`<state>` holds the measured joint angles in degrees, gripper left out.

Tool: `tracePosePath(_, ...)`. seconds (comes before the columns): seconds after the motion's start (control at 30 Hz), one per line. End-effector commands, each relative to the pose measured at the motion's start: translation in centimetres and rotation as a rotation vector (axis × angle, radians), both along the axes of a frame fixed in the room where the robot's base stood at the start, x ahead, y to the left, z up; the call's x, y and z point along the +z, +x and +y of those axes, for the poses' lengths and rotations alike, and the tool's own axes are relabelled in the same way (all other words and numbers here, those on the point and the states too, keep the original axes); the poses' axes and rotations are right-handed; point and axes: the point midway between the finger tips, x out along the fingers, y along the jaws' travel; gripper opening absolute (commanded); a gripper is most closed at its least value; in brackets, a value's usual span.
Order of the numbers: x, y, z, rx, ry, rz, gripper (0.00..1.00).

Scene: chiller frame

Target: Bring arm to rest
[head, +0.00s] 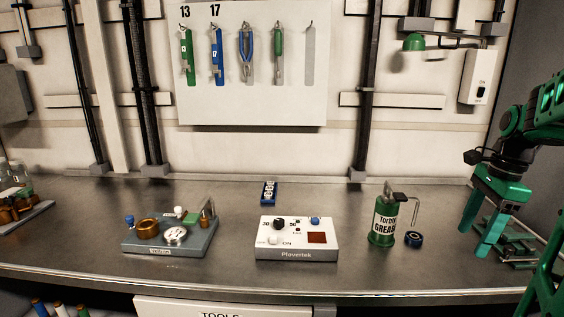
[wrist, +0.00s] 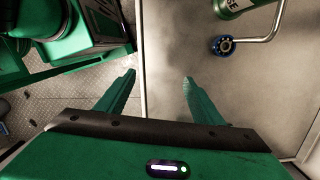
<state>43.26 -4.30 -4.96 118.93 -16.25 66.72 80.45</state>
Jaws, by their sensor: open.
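My green arm comes in from the right edge of the head view. My gripper (head: 483,222) points down above the right end of the metal worktop (head: 345,215). In the wrist view, its two green fingers (wrist: 158,80) stand well apart with nothing between them. The gripper is open and empty. The green grease can (head: 383,222) stands to the left of my gripper, apart from it. A dark ring with a blue rim (head: 413,239) lies beside the can and also shows at the upper right of the wrist view (wrist: 222,45).
A white control box (head: 296,252) and a grey fixture block (head: 170,250) stand on the worktop. A small blue block (head: 268,193) lies behind the control box. Hand tools hang on the white panel (head: 262,100). A green metal piece (head: 519,250) lies near my gripper at the right.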

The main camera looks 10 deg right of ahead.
Motion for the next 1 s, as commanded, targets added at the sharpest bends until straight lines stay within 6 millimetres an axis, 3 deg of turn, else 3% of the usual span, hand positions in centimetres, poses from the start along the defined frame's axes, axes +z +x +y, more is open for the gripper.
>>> tracePosePath(0.47,-1.2,-3.0,5.9,0.435,-0.053,-0.023,0.61)
tracePosePath(0.8,-4.5,-9.4,11.8,1.075,-0.104,-0.04,0.61)
tracePosePath(1.0,-6.3,-12.4,13.3,1.349,-0.116,-0.041,0.61)
